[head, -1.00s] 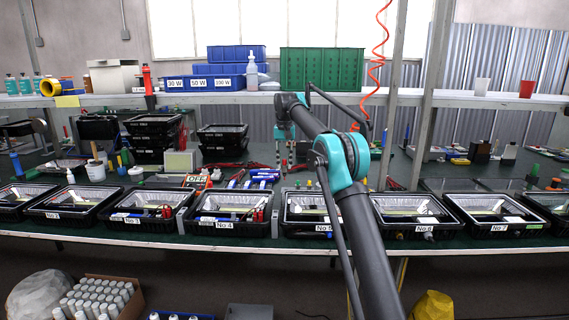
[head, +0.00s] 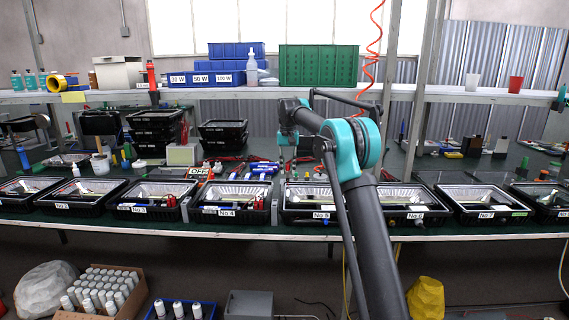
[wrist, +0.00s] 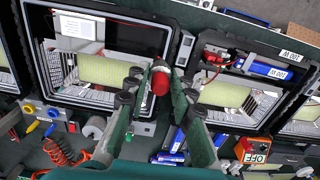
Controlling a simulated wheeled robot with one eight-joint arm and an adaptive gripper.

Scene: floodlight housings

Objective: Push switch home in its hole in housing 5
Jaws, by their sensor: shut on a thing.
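Housing 5 (head: 296,222) is an open black box with a reflective lining at the bench's front edge, partly behind my arm. In the wrist view a housing that appears to be it (wrist: 45,78) lies left of my gripper, with a yellow-green panel inside. My gripper (wrist: 161,72) is shut on a red cylindrical part with a dark end, which appears to be the switch (wrist: 161,82). It is held over the gap between two housings in that view. Its far end and the switch hole are hidden or too small to tell. In the head view my gripper (head: 288,158) is over the bench behind the housings.
Housing 4 (head: 203,221) and housing 6 (head: 400,224) stand close on either side.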

